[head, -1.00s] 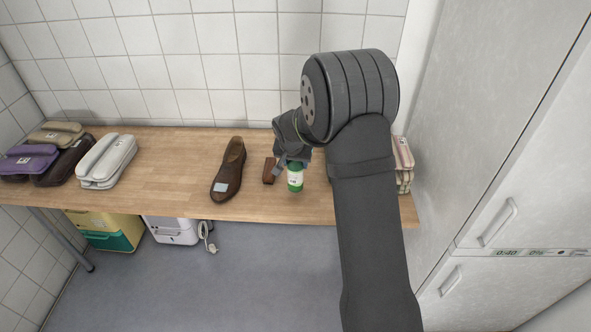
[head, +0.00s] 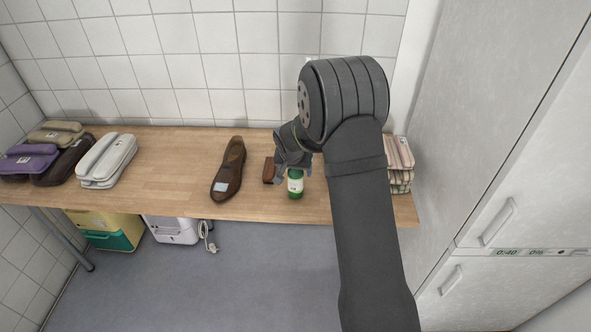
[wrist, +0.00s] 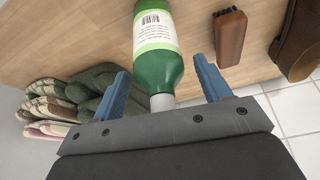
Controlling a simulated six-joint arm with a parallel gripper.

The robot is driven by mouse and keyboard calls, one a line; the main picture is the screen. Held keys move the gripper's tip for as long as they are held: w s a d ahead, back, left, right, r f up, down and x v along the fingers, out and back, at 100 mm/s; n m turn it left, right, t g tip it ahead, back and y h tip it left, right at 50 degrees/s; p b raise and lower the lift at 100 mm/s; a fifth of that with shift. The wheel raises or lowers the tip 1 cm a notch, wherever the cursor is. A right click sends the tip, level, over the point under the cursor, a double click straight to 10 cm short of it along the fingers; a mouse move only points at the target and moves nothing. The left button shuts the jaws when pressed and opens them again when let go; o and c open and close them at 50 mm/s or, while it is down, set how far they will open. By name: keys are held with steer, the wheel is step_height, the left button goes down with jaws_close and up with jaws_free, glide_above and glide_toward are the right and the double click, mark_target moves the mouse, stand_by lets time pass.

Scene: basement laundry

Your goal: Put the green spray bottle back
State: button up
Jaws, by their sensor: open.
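The green spray bottle (head: 295,186) stands on the wooden table near its front edge, partly hidden by my gripper in the head view. In the wrist view the green bottle (wrist: 157,60) has a white barcode label, and its pale neck lies between my fingers. My gripper (wrist: 163,88) is open, with one blue finger on either side of the bottle's neck; I cannot tell whether either finger touches it. In the head view my gripper (head: 290,166) is just above and behind the bottle.
A wooden brush (head: 268,171) and a brown shoe (head: 229,170) lie left of the bottle. Folded striped cloths (head: 399,165) are stacked at the right, with dark green cloth (wrist: 92,88) beside them. Telephone-like items (head: 106,161) sit far left. Bare table (head: 175,165) lies between.

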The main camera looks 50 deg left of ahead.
steer(key=v, duration=1.2)
steer(key=shift+r, duration=0.2)
steer(key=shift+w, duration=0.1)
steer(key=x, duration=1.2)
steer(key=shift+f, duration=0.1)
steer(key=shift+r, duration=1)
steer(key=shift+f, duration=0.1)
